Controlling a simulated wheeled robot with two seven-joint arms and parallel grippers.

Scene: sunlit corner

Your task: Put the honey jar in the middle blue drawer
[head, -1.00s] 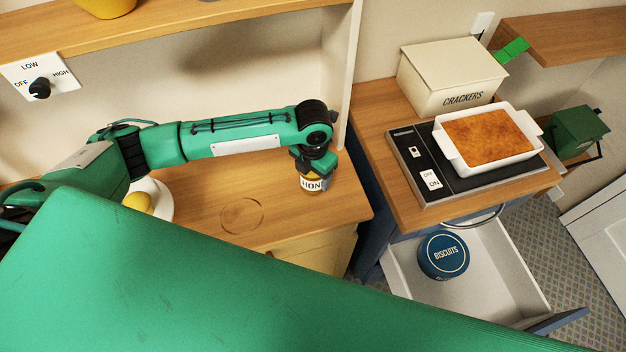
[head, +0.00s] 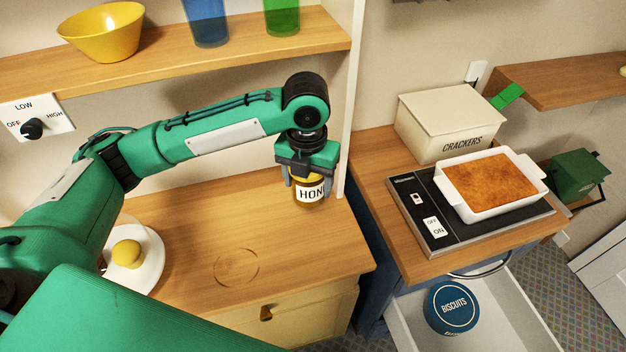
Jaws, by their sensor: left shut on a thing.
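My left gripper (head: 307,172) is shut on the honey jar (head: 310,192), a small jar with amber contents and a white label partly reading "HON". The gripper fingers cover the jar's upper part. The jar is upright over the right part of the wooden counter and looks raised above it. A blue cabinet (head: 373,262) stands to the right of the counter. An open drawer with a white interior (head: 403,318) juts from it below a curved handle (head: 482,272). Its front is out of frame, so I cannot tell its level. My right gripper is not in view.
Above are a hotplate (head: 428,235), a baking dish (head: 533,181) and a crackers box (head: 425,140). An upright panel (head: 351,110) stands behind the counter's right end. A plate (head: 150,262) holds a lemon.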

